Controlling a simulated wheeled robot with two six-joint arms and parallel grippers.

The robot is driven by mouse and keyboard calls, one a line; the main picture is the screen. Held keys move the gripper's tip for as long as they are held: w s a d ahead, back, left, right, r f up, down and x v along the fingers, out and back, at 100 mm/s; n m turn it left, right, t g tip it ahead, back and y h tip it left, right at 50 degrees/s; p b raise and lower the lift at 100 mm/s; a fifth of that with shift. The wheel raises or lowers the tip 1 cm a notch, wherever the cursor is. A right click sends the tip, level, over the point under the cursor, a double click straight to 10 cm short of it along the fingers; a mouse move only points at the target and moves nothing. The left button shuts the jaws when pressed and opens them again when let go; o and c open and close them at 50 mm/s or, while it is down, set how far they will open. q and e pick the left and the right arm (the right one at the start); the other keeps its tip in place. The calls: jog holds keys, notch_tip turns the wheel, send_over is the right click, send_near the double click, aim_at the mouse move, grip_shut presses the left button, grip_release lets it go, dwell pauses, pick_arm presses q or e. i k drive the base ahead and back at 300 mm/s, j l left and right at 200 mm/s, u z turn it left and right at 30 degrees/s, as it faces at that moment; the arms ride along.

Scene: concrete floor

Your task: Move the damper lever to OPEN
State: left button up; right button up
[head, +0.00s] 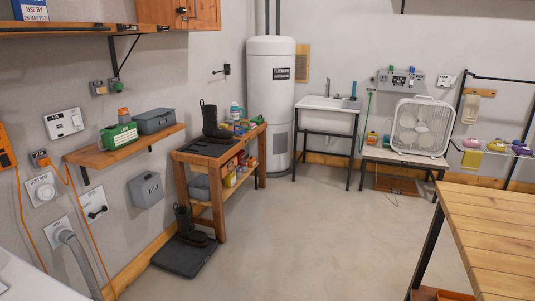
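A white wall plate with a short black handle (95,213) is on the left wall, below the wooden shelf. The handle sits slightly tilted on the plate. A smaller black handle-like fitting (222,70) is on the wall left of the water heater. I cannot read a damper label or OPEN marking on either, so I cannot tell which is the damper lever or its position. Neither of my grippers is in view.
A wooden shelf (101,158), grey box (146,190) and hose (80,258) are on the left wall. A workbench (218,197) with boots and a floor mat (184,258) stands beyond. A wooden table (492,222) is at right. The middle floor is clear.

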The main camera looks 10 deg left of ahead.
aim_at(91, 215)
jog(key=i+l+u, duration=0.1)
jog(key=i+u, duration=0.2)
jog(key=u, duration=0.15)
jog(key=i+l+u, duration=0.2)
jog(key=u, duration=0.25)
jog(key=i+l+u, duration=0.55)
jog(key=l+u, duration=0.15)
jog(key=u, duration=0.25)
jog(key=i+l+u, duration=0.2)
jog(key=l, duration=0.15)
jog(key=l+u, duration=0.2)
jog(key=l, duration=0.15)
jog(key=u, duration=0.6)
jog(key=i+l+u, duration=0.45)
jog(key=l, duration=0.2)
jog(key=i+l+u, duration=0.1)
jog(key=l+u, duration=0.15)
jog(key=l, duration=0.15)
jog(key=i+l+u, duration=0.2)
jog(key=l, duration=0.2)
jog(key=k+j, duration=0.05)
jog(key=k, duration=0.05)
